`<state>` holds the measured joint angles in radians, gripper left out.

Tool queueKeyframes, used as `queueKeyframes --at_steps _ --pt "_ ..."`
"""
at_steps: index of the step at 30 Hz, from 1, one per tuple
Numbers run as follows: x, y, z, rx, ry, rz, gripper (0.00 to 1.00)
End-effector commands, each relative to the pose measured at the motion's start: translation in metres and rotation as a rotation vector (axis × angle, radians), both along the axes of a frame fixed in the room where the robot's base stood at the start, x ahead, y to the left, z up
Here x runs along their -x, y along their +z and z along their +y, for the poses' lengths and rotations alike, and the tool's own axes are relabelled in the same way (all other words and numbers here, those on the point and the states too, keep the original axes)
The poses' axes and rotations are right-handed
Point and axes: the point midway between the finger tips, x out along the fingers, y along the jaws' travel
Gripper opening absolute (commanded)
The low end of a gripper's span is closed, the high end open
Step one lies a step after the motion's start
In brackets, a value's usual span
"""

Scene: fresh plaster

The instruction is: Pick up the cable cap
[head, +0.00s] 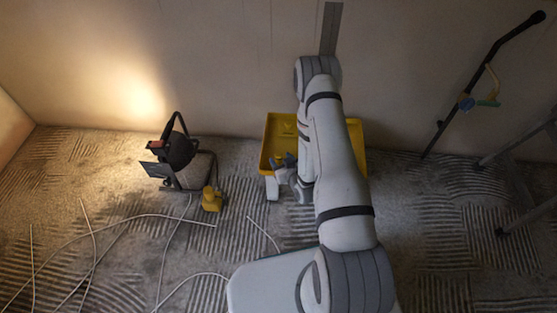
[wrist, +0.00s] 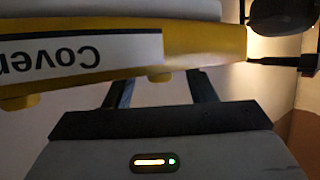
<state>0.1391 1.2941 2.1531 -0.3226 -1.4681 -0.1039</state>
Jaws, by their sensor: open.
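A small yellow piece (head: 211,199) sits on the floor beside the work lamp in the head view; it may be the cable cap, but it is too small to be sure. My gripper (head: 283,162) is in front of the yellow bin, to the right of that piece. In the wrist view my gripper (wrist: 161,88) has its two dark fingers apart with nothing held between them. The yellow bin (wrist: 215,38) fills the upper part there, with an upside-down label (wrist: 80,58) reading "Cover", partly cut off.
The yellow bin (head: 266,152) stands against the wall, partly hidden by my arm. A lit work lamp (head: 180,152) stands left of it. Pale cables (head: 150,216) trail over the ridged floor at left. A black pole (head: 470,90) leans at right near grey legs (head: 525,218).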

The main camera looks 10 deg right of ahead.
Motion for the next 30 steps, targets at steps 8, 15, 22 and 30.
queueKeyframes --at_steps 8,15,22,30 --pt "-0.027 -0.012 0.006 0.000 0.001 0.001 0.51" --pt "-0.027 -0.012 0.006 0.000 0.000 0.001 0.47" --pt "-0.027 -0.012 0.006 0.000 0.000 0.001 0.29" --pt "-0.027 -0.012 0.006 0.000 0.000 0.001 0.07"
